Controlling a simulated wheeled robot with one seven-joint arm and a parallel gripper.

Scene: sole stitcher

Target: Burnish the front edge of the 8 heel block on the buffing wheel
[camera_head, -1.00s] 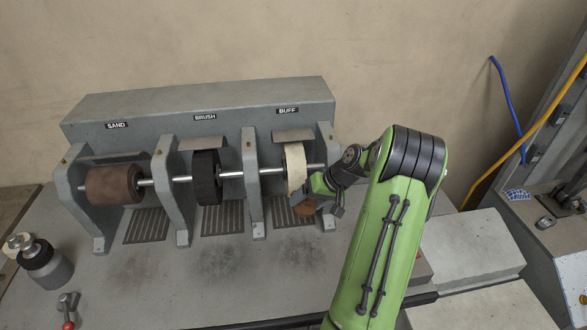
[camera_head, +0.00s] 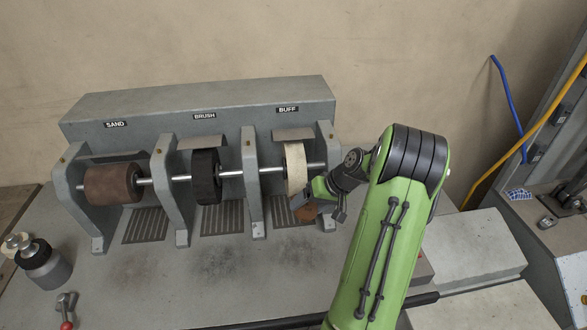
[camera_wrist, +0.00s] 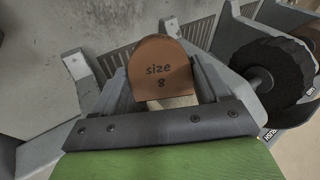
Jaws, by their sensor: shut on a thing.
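The heel block (camera_wrist: 162,68) is brown, with a rounded end and the marking "size 8" facing the wrist camera. My gripper (camera_wrist: 165,95) is shut on it, a finger on each side. In the head view my gripper (camera_head: 312,200) is at the cream buffing wheel (camera_head: 296,168) under the BUFF label, and a brown part of the block (camera_head: 306,214) shows just below it. The gripper covers much of the block there, so I cannot tell whether the block touches the wheel.
The brush wheel (camera_head: 205,177) and the sanding drum (camera_head: 113,183) share the shaft to the left. Grey upright brackets (camera_head: 253,185) stand between the wheels. Capped containers (camera_head: 44,264) and a red-tipped lever (camera_head: 67,310) are at the left. The bench front is clear.

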